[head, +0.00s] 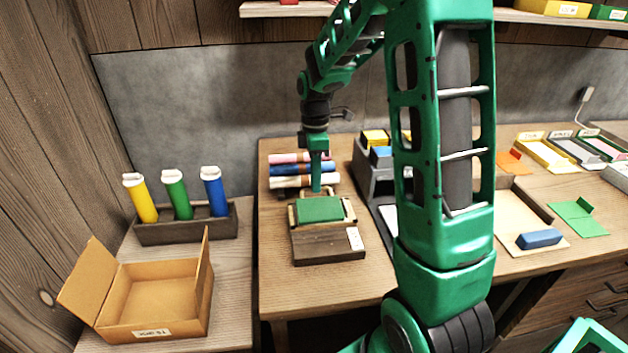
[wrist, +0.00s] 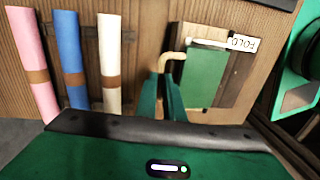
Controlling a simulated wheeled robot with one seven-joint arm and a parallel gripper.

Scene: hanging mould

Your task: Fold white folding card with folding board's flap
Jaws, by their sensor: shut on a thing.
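The folding board (head: 330,250) is a dark wooden block with a white label on its front, near the middle of the table. A green panel (head: 320,210), seemingly its flap, lies on top. In the wrist view the green panel (wrist: 205,77) is beside my gripper, with a bent brass-coloured handle (wrist: 174,57) at its edge. My gripper (wrist: 168,85) is shut on this handle; it is at the board's back edge in the head view (head: 316,188). A pale strip shows along the panel's edge; I cannot tell whether it is the white card, which is otherwise hidden.
Several coloured rolls (head: 300,168) lie just behind the board. A grey bin (head: 366,175) with blocks stands to its right. An open cardboard box (head: 155,295) and a rack with three tubes (head: 187,232) are at the left. The table in front of the board is clear.

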